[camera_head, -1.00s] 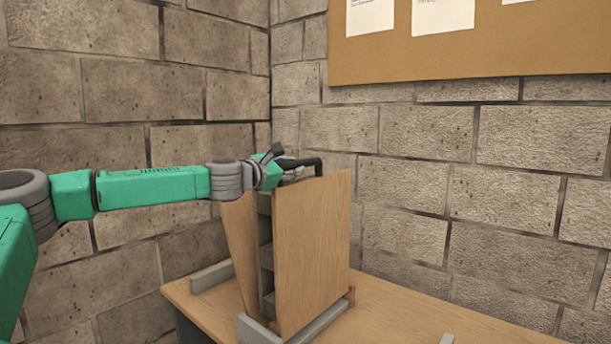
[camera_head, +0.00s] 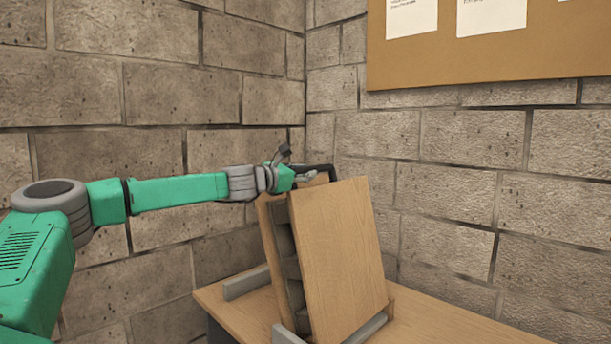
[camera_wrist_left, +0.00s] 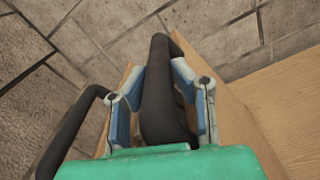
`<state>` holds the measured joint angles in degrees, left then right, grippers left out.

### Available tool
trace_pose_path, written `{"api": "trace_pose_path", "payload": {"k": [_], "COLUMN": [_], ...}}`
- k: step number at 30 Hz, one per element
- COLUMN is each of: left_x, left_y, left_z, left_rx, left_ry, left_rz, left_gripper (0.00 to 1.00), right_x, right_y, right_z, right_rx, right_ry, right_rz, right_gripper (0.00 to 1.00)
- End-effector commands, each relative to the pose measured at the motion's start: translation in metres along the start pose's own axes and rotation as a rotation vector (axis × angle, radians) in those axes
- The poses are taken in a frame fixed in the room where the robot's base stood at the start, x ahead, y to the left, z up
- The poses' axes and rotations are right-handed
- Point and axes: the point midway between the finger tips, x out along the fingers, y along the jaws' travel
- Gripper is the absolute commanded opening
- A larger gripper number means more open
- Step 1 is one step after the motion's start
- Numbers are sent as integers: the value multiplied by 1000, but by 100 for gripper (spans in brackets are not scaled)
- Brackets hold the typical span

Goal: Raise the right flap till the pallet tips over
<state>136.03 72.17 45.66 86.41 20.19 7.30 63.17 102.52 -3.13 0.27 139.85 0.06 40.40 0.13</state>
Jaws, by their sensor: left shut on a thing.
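The pallet is a stack of two wooden panels with grey blocks (camera_head: 288,255) between them. It stands on edge on the table, with its top leaning left. The large right panel (camera_head: 345,265) faces me; the other panel (camera_head: 268,225) shows behind it at the left. My left gripper (camera_head: 308,175) is at the pallet's top edge. In the left wrist view its fingers (camera_wrist_left: 160,95) are shut around a black handle (camera_wrist_left: 157,60). A second black handle (camera_wrist_left: 68,130) is left of the fingers. I cannot tell which part is the right flap. My right gripper is out of view.
The wooden table (camera_head: 440,328) carries grey rails, one at the left (camera_head: 246,282) and others by the pallet's foot. Block walls (camera_head: 455,165) meet in a corner close behind. A cork board (camera_head: 480,60) hangs on the right wall. The tabletop right of the pallet looks clear.

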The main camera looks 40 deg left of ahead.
Motion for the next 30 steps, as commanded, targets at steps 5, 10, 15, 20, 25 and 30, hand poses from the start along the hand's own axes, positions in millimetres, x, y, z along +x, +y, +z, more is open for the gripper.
{"api": "trace_pose_path", "payload": {"k": [5,10,15,20,25,30], "left_x": [0,0,0,-1,-9,-27], "left_y": [1,2,2,2,2,2], "left_z": [4,4,1,-1,0,0], "left_rx": [-2,-3,-3,-3,-3,-7], "left_ry": [-7,-7,-4,-2,-3,-7], "left_rz": [1,0,-1,-1,0,0], "left_gripper": [0,41,41,41,41,41], "right_x": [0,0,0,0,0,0], "right_y": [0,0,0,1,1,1], "right_z": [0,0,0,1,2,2], "right_rx": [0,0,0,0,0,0], "right_ry": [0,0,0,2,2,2], "right_rz": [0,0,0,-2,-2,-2], "right_gripper": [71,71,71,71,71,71]}}
